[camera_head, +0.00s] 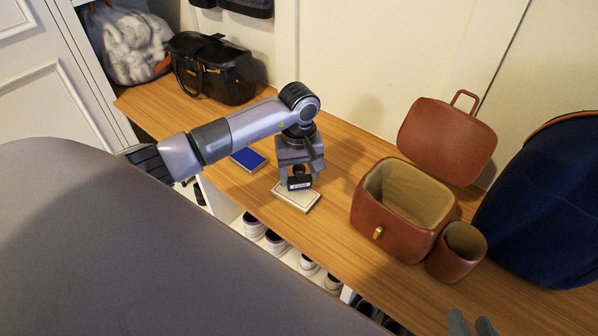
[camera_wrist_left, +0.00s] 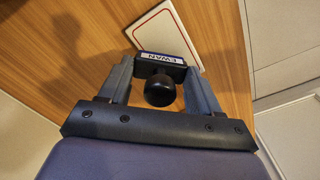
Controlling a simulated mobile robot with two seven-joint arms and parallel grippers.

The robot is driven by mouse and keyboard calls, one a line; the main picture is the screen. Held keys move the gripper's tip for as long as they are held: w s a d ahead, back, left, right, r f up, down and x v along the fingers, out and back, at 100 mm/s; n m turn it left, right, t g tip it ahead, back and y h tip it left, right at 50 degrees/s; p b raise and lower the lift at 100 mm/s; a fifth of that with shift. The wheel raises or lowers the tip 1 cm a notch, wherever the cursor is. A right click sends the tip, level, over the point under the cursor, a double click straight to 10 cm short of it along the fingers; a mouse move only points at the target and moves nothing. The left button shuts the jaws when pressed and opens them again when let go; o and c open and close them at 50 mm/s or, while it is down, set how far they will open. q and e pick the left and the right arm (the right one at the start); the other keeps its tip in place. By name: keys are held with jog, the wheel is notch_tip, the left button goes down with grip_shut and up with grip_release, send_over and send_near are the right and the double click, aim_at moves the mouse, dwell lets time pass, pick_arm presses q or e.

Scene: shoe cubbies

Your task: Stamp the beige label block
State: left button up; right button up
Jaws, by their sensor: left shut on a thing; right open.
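My left gripper (camera_head: 299,176) is shut on a small black stamp (camera_head: 299,183) with a white-and-blue name plate. In the left wrist view the stamp (camera_wrist_left: 162,61) sits between both fingers, its round black knob towards the camera. The beige label block (camera_head: 297,197) lies flat on the wooden bench, directly below and in front of the stamp. It also shows in the left wrist view as a pale block (camera_wrist_left: 170,33) with a thin red border, partly hidden by the stamp. I cannot tell whether stamp and block touch. My right gripper (camera_head: 472,325) is open and empty at the bottom edge.
A blue pad (camera_head: 248,159) lies on the bench (camera_head: 345,150) left of the block. An open brown case (camera_head: 385,222), a brown cup (camera_head: 457,252) and a navy bag (camera_head: 545,205) stand to the right. A black handbag (camera_head: 213,68) stands at the back left. Shoes (camera_head: 275,241) sit below.

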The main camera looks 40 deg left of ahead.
pick_arm(q)
jog(key=shift+f+b, duration=0.4)
jog(key=shift+f, duration=0.15)
dwell(1.2)
jog(key=shift+r, duration=0.15)
jog(key=shift+r+p, duration=2.55)
jog(key=shift+r, duration=0.95)
jog(key=shift+o, duration=1.2)
jog(key=shift+c, duration=1.2)
